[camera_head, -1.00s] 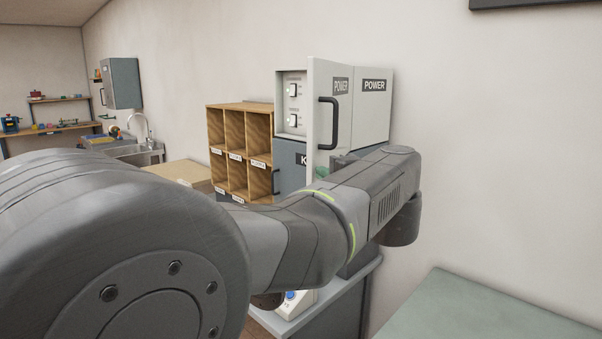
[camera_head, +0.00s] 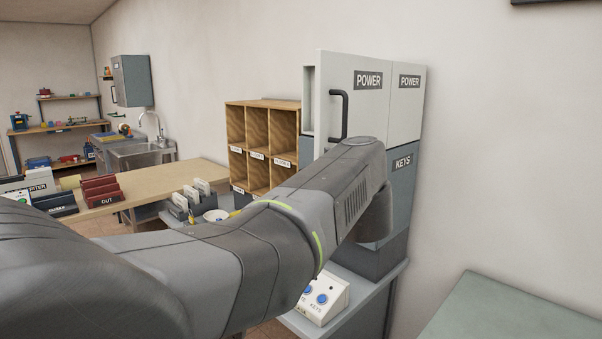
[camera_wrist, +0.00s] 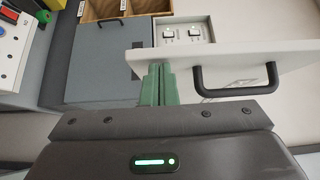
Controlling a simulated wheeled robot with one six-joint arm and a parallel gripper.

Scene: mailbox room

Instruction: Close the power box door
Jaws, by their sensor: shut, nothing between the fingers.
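The power box (camera_head: 408,105) is a white cabinet on the wall side. Its door (camera_head: 325,75), with a POWER label and black handle (camera_head: 338,115), stands partly open; a narrow strip of the inside shows at its left. In the wrist view the door (camera_wrist: 225,57) crosses the picture, with its handle (camera_wrist: 240,88) at right and two switches (camera_wrist: 182,32) behind it. My gripper (camera_wrist: 158,68) has its green fingers together and empty, left of the handle, tips at the door's outer face. I cannot tell whether they touch. In the head view my arm hides the gripper.
The grey KEYS box (camera_head: 401,185) is below the power box. A button panel (camera_head: 322,298) sits on the stand beneath. Wooden pigeonholes (camera_head: 263,104) are to the left. A green-grey surface (camera_head: 500,310) is at lower right.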

